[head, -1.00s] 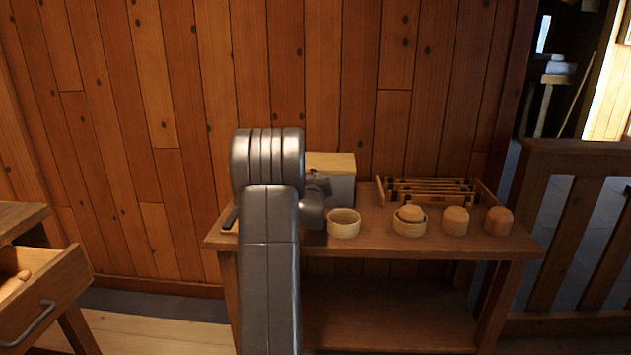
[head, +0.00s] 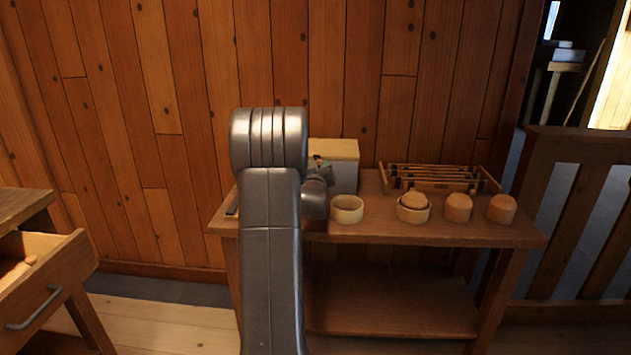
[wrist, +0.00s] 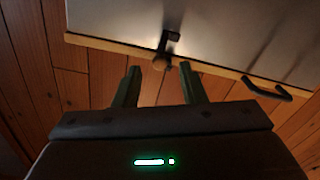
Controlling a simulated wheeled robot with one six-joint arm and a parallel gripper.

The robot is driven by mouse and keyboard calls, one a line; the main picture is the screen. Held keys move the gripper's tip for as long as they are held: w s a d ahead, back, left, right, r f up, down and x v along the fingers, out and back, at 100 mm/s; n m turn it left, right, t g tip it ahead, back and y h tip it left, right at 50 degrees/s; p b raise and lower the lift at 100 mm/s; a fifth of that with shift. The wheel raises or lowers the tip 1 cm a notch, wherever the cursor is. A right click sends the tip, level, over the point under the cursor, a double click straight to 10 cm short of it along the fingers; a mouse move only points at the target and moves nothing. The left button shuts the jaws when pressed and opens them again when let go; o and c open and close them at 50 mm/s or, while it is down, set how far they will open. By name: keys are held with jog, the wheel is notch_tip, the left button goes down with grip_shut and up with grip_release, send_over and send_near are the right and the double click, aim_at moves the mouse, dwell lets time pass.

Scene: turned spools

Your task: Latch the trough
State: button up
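The trough appears to be the pale grey box with a light wooden lid (head: 337,148) at the back of the workbench, left of middle, partly hidden by my arm. Its lid looks shut. In the wrist view its grey face (wrist: 235,40) fills the top, with a wooden strip along the edge. Nothing is held.
A dark bent handle (wrist: 268,90) sticks out right of the latch. On the bench (head: 420,234) stand a wooden ring bowl (head: 346,210), another bowl (head: 412,212) holding a round piece, two rounded wooden pieces (head: 458,208) and a slatted rack (head: 435,178). An open drawer (head: 45,285) is at left.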

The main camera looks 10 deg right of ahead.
jog(key=v, duration=1.1)
jog(key=shift+s, duration=0.25)
jog(key=x, duration=1.4)
jog(key=shift+s, duration=0.1)
